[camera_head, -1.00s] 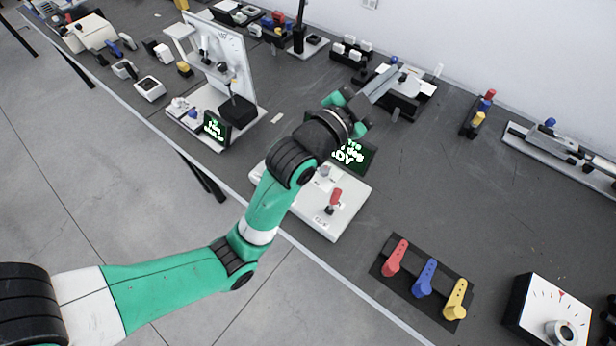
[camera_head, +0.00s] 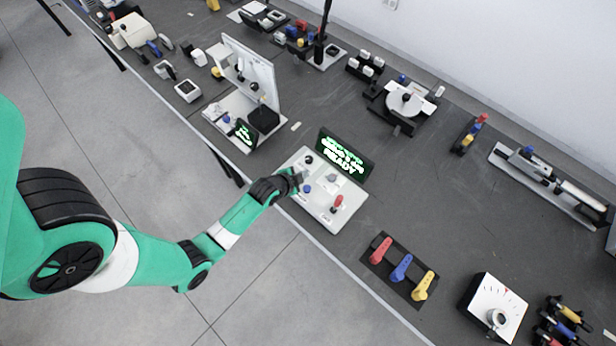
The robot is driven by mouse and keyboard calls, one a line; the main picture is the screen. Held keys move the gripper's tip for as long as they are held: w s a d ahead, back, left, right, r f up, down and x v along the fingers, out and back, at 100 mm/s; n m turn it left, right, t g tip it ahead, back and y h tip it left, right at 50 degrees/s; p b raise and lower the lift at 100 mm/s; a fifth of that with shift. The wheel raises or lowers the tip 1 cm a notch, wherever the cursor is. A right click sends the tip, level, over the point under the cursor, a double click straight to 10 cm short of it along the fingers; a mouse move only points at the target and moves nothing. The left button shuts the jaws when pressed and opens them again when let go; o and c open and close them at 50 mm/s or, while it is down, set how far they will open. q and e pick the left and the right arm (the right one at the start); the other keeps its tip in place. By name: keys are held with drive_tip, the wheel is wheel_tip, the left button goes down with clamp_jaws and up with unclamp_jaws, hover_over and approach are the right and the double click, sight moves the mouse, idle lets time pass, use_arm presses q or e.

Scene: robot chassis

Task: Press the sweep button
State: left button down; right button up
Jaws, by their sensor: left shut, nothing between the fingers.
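A white control panel (camera_head: 322,221) lies near the table's front edge, with a black screen (camera_head: 345,157) of green text at its back; the last line reads READY. On the panel are a black knob (camera_head: 309,159), a small blue button (camera_head: 307,188), a grey knob (camera_head: 332,178) and a red-topped lever (camera_head: 337,202). The labels are too small to read, so I cannot tell which is the sweep button. My left gripper (camera_head: 299,178) is shut and empty at the panel's left side, close to the blue button. I cannot tell whether it touches anything. My right gripper is out of view.
Red, blue and yellow levers (camera_head: 401,268) stand right of the panel, and a white dial box (camera_head: 495,308) is further right. A white upright board device (camera_head: 250,75) stands to the left. The dark table (camera_head: 420,190) behind the panel's right is clear.

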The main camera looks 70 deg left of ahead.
sight(304, 190)
use_arm(q)
drive_tip(key=shift+f, duration=0.2)
wheel_tip(304, 190, down, 8)
drive_tip(key=b, duration=0.8)
drive_tip(key=shift+f, duration=0.25)
drive_tip(key=shift+f+b, duration=0.1)
drive_tip(key=shift+b, duration=0.2)
idle(1.2)
drive_tip(key=shift+f, duration=0.3)
drive_tip(key=shift+f+b, duration=0.55)
idle(0.6)
drive_tip(key=shift+r, duration=0.15)
drive_tip(key=shift+r+p, duration=0.8)
drive_tip(key=shift+p, duration=0.2)
